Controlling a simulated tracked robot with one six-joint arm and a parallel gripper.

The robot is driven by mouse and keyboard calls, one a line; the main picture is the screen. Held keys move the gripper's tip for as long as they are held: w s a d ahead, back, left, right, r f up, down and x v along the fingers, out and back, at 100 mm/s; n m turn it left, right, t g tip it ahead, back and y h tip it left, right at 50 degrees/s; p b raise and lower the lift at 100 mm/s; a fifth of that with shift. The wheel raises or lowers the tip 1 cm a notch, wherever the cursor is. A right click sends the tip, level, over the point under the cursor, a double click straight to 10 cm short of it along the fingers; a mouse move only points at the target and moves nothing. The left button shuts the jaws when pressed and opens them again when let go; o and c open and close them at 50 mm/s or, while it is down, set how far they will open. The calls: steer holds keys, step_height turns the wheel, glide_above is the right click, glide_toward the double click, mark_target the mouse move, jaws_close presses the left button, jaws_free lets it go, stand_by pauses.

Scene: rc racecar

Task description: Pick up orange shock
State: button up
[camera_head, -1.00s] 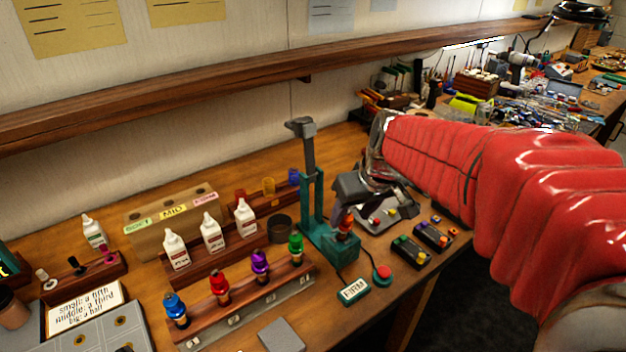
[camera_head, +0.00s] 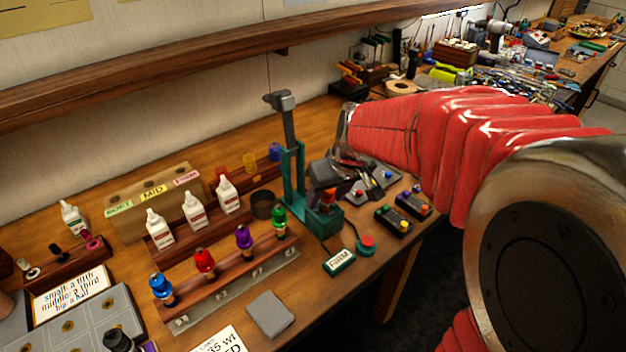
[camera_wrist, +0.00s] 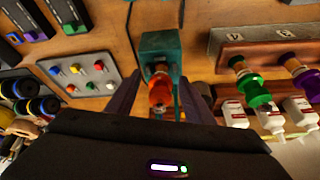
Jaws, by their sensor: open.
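The orange shock (camera_wrist: 160,90) stands in the teal press stand (camera_wrist: 160,45), seen in the wrist view. In the head view the shock (camera_head: 327,197) shows only in part, at the foot of the teal stand (camera_head: 292,195), just below my dark gripper body. My gripper (camera_wrist: 161,80) is open; in the wrist view its two dark fingers lie left and right of the shock. I cannot tell whether they touch it. The fingertips are hard to make out in the head view.
A rack (camera_head: 235,275) with blue, red, purple and green shocks stands left of the stand. White bottles (camera_head: 194,210) stand behind it. A FIRM sign (camera_head: 339,261), a red button (camera_head: 366,244) and control boxes (camera_head: 393,220) lie close right. A shelf (camera_head: 150,90) runs along the wall.

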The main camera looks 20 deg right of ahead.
stand_by(0.4)
steer(key=c, duration=1.1)
steer(key=shift+r, duration=0.1)
steer(key=shift+c, duration=0.2)
steer(key=v, duration=0.3)
steer(key=w+v, duration=0.1)
steer(key=v, duration=0.3)
steer(key=w+r+v, duration=0.1)
steer(key=v, duration=0.3)
steer(key=shift+w+a+r, duration=0.15)
steer(key=shift+w+r, duration=0.05)
steer(key=s+d, duration=0.3)
steer(key=s, duration=1)
steer(key=shift+s, duration=0.35)
steer(key=shift+d+r, duration=0.15)
step_height(320, 180, up, 8)
stand_by(0.7)
